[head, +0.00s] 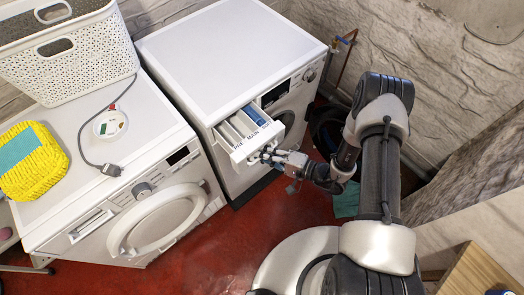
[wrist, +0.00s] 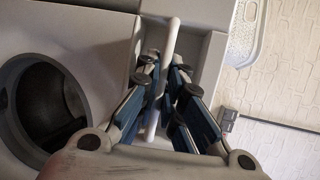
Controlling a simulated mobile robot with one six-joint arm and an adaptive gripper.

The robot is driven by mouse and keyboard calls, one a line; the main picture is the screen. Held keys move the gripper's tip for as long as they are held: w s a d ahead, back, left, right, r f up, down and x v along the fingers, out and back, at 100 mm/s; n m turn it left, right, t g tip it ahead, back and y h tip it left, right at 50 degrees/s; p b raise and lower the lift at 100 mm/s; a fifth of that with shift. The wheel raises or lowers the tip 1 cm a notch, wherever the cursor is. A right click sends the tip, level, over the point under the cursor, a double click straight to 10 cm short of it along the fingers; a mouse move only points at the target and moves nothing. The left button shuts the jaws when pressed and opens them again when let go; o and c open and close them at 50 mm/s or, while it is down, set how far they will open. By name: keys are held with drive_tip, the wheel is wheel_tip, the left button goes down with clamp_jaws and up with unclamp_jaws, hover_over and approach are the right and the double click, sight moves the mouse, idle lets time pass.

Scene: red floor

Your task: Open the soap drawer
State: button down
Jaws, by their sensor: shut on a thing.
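The soap drawer (head: 245,132) is a white tray with compartments and a blue insert. It stands pulled out from the front of the right-hand washing machine (head: 232,58). My gripper (head: 277,156) is at the drawer's front. In the wrist view my gripper (wrist: 163,98) has its fingers on both sides of the drawer's pale handle bar (wrist: 171,42) and is shut on it. The lower part of the bar is partly hidden between the fingers.
A second washing machine (head: 120,180) stands at the left, with a white basket (head: 85,62), a yellow woven item (head: 30,172) and a cable on top. Red floor (head: 215,240) is free in front. A stone wall is at the right, and a wooden piece (head: 490,272) is at the lower right.

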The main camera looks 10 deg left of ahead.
drive_tip(key=c, duration=2)
unclamp_jaws()
drive_tip(key=v, duration=1.2)
drive_tip(key=shift+w, duration=0.1)
